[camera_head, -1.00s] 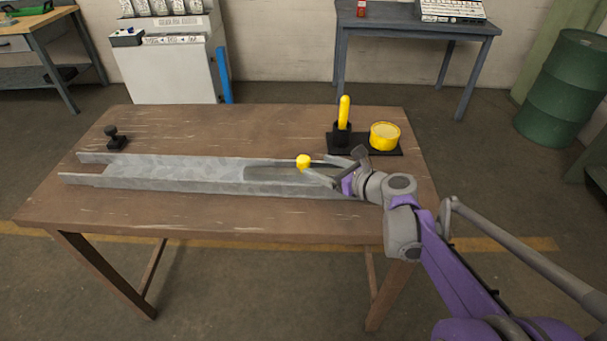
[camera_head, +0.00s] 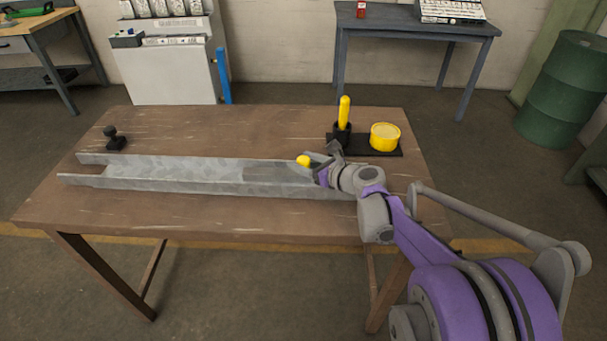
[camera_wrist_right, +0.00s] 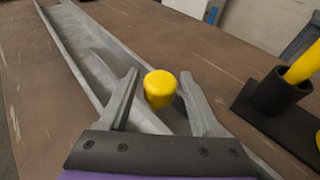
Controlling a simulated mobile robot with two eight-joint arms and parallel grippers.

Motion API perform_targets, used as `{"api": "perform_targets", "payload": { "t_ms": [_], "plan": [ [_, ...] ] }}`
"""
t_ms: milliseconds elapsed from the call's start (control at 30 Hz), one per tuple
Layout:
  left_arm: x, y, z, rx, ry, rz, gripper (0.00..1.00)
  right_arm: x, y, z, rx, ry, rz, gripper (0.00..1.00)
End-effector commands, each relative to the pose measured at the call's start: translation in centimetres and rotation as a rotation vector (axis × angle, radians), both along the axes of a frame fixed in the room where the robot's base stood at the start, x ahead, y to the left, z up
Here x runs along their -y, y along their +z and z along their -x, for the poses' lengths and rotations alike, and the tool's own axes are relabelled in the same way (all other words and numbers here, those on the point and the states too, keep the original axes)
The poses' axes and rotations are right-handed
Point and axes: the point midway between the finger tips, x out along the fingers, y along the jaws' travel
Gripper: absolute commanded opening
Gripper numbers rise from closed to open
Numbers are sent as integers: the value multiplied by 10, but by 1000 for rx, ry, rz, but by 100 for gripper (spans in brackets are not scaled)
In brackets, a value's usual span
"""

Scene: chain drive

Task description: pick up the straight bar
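A long grey metal channel (camera_head: 170,182) lies across the brown table. A yellow knob (camera_head: 303,160) stands near its right end and shows in the right wrist view (camera_wrist_right: 160,87). I cannot clearly make out a separate straight bar; what lies under the knob is hard to tell. My right gripper (camera_head: 315,165) is low over the channel's right end. In the right wrist view its fingers (camera_wrist_right: 160,76) are apart, one on each side of the knob, with a gap on both sides. My left gripper is not in view.
A black base (camera_head: 365,151) at the table's back right carries a yellow upright handle (camera_head: 344,112) in a black holder and a round yellow container (camera_head: 385,137). A small black knob (camera_head: 114,139) stands at the back left. The table's front strip is clear.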

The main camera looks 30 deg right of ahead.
Motion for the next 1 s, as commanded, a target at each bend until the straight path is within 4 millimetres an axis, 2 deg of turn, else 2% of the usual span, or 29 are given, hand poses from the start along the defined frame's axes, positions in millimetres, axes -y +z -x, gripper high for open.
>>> {"api": "perform_targets", "payload": {
  "t_ms": [33,333,1000],
  "plan": [
    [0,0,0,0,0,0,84,0,0,0,0,0,0,54],
    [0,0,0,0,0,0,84,0,0,0,0,0,0,0],
    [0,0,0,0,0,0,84,0,0,0,0,0,0,0]
  ]
}}
